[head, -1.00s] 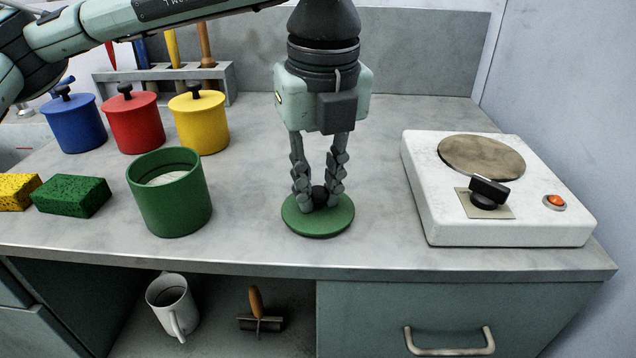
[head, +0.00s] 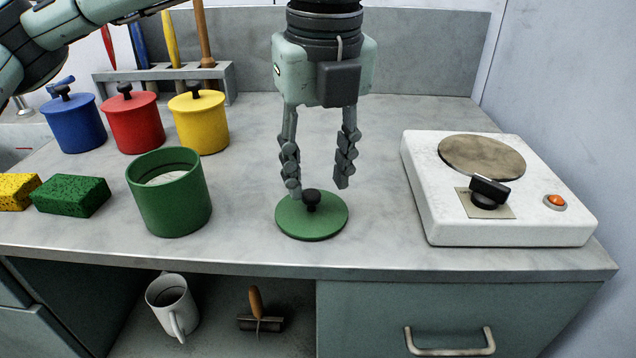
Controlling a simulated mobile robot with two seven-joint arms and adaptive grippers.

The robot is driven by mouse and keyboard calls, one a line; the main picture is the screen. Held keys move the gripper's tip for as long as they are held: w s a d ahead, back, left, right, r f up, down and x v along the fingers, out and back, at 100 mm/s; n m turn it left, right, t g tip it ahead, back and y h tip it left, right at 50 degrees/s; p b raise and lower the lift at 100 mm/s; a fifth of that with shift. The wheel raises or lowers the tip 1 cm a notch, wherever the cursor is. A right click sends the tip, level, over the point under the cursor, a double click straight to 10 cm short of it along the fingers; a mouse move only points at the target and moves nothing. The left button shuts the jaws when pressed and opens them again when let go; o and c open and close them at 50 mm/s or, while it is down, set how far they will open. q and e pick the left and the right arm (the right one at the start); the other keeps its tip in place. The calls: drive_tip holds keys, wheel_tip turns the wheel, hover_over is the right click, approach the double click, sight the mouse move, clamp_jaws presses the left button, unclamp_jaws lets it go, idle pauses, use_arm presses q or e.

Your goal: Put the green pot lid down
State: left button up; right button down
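The green pot lid (head: 296,222) lies flat on the counter with its black knob (head: 311,200) facing up. It is between the green pot and the hot plate. My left gripper (head: 318,192) is open above the lid, its two fingers spread apart. The left finger's tip is close to the lid near the knob; I cannot tell whether it touches. The green pot (head: 170,205) stands open to the left, with something pale inside. My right gripper is not in view.
Blue (head: 74,125), red (head: 133,124) and yellow (head: 199,124) lidded pots stand at the back left, before a tool rack (head: 160,84). A green sponge (head: 72,196) lies at left. A white hot plate (head: 420,190) stands at right. Counter (head: 370,130) behind the lid is clear.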

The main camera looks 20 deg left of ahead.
sight(321, 214)
use_arm(q)
wheel_tip(321, 214, up, 9)
drive_tip(key=shift+s+d+r, duration=0.2)
drive_tip(key=shift+s+d, duration=0.1)
drive_tip(key=shift+s, duration=0.15)
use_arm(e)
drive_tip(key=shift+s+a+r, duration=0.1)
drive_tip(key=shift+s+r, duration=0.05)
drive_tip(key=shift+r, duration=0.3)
